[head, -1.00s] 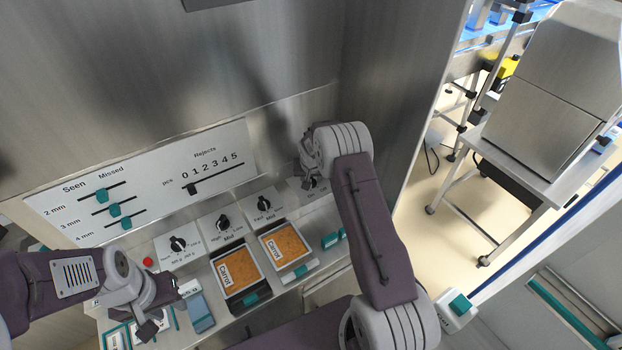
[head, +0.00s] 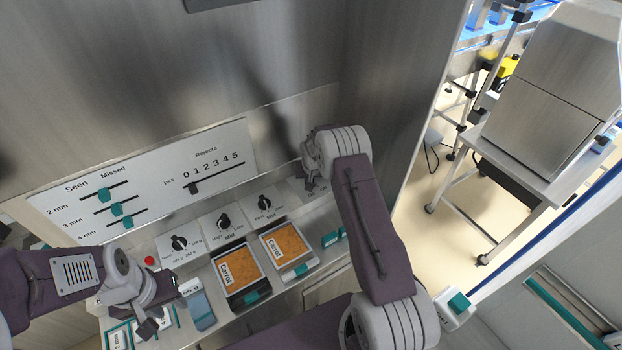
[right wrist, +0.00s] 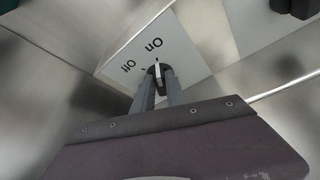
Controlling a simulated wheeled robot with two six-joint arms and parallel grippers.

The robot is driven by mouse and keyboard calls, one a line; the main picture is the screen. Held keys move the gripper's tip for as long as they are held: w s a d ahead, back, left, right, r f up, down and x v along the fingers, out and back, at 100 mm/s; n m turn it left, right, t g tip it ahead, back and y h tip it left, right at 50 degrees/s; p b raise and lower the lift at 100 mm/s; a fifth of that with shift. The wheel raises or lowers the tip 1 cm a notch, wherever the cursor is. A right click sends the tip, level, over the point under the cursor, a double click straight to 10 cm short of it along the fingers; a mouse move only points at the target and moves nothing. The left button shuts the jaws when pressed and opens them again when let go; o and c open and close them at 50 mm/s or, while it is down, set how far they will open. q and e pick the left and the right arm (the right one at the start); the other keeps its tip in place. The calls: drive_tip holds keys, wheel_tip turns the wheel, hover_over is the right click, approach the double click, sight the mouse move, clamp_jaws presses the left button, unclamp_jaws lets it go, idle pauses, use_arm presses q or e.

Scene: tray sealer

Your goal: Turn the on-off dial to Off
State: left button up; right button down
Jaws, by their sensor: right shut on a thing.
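The on-off dial (right wrist: 158,70) shows in the right wrist view as a small dark knob with a pale line, on a light plate (right wrist: 190,52) printed "On" and "Off". The line points up towards the "On" side, with "Off" to the left. My right gripper (right wrist: 158,84) is shut on the knob, one finger on each side. In the head view my right gripper (head: 311,180) is at the right end of the panel and hides the knob. My left gripper (head: 164,306) looks open, over the left front of the panel.
Other black dials, the left one (head: 179,243), the middle one (head: 223,221) and the right one (head: 264,202), sit left of my right gripper. Two carrot trays (head: 238,278) are below them. A slider board (head: 150,185) stands behind. A steel wall (head: 385,120) rises close to the right.

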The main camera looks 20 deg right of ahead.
drive_tip(key=shift+d+n, duration=0.15)
drive_tip(key=shift+n, duration=0.55)
drive_tip(key=shift+d+n+y, duration=0.1)
drive_tip(key=shift+n+y, duration=0.3)
drive_tip(key=n+b, duration=0.1)
drive_tip(key=b, duration=0.1)
drive_tip(key=n+y+b, duration=0.1)
drive_tip(key=n+b, duration=0.1)
drive_tip(key=b, duration=0.1)
drive_tip(key=d+n+y+b, duration=0.1)
drive_tip(key=n+b, duration=0.1)
drive_tip(key=shift+f, duration=0.25)
drive_tip(key=shift+w+r+n+y+b, duration=0.15)
drive_tip(key=shift+n+y+b, duration=0.15)
drive_tip(key=shift+n+b, duration=0.55)
drive_tip(key=shift+d+r+n+g+y, duration=0.15)
drive_tip(key=shift+n+g+y, duration=0.2)
drive_tip(key=shift+n, duration=0.8)
drive_tip(key=shift+b, duration=0.3)
drive_tip(key=c, duration=1.4)
unclamp_jaws()
drive_tip(key=shift+o, duration=0.2)
